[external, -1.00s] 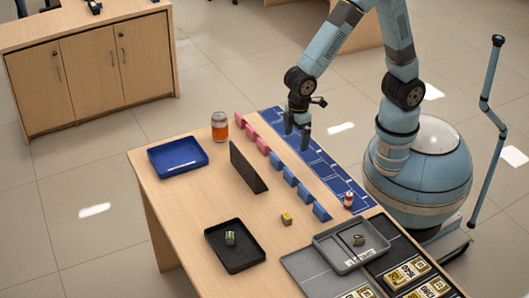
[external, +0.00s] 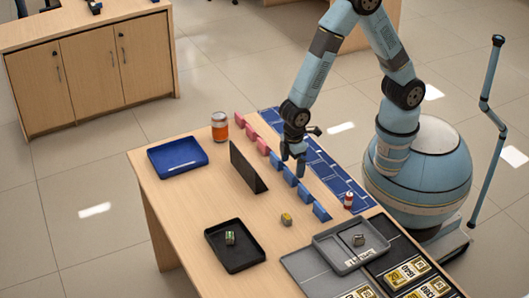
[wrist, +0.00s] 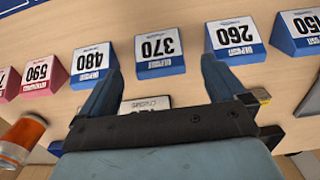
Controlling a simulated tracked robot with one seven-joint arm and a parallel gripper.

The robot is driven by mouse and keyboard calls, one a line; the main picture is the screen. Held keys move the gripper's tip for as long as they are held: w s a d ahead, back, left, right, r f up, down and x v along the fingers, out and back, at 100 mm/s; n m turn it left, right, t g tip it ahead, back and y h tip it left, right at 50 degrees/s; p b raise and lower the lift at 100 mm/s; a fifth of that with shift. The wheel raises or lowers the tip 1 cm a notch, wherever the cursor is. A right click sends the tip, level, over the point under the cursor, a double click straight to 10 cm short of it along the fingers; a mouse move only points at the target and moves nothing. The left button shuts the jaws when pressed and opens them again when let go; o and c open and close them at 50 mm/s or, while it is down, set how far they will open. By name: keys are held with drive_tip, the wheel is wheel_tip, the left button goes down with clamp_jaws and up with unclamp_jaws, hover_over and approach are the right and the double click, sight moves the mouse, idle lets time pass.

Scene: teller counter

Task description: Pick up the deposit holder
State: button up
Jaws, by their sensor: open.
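Several blue wedge-shaped holders marked DEPOSIT stand in a row along the counter. In the wrist view their upside-down labels read 480 (wrist: 93,62), 370 (wrist: 159,52), 260 (wrist: 235,40) and 150 (wrist: 302,30). In the external view the right-hand blue holders (external: 305,193) and (external: 321,212) show clearly. My gripper (external: 293,160) is low over the row, pointing down and partly covering the left-hand blue holders. In the wrist view my gripper (wrist: 160,72) is open and empty, with the 370 holder ahead between its fingers. Whether the fingers reach beside it, I cannot tell.
Pink holders (external: 251,133) continue the row to the left. A dark upright panel (external: 244,165) stands close in front of the row. A blue mat (external: 325,168) lies behind. An orange jar (external: 219,127), blue tray (external: 160,166) and yellow block (external: 286,219) are nearby.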

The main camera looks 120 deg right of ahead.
sight(291, 173)
drive_tip(key=shift+w+f, duration=0.15)
drive_tip(key=shift+f, duration=2.4)
drive_tip(key=c, duration=1.1)
drive_tip(key=shift+o, duration=0.2)
drive_tip(key=shift+r, duration=0.1)
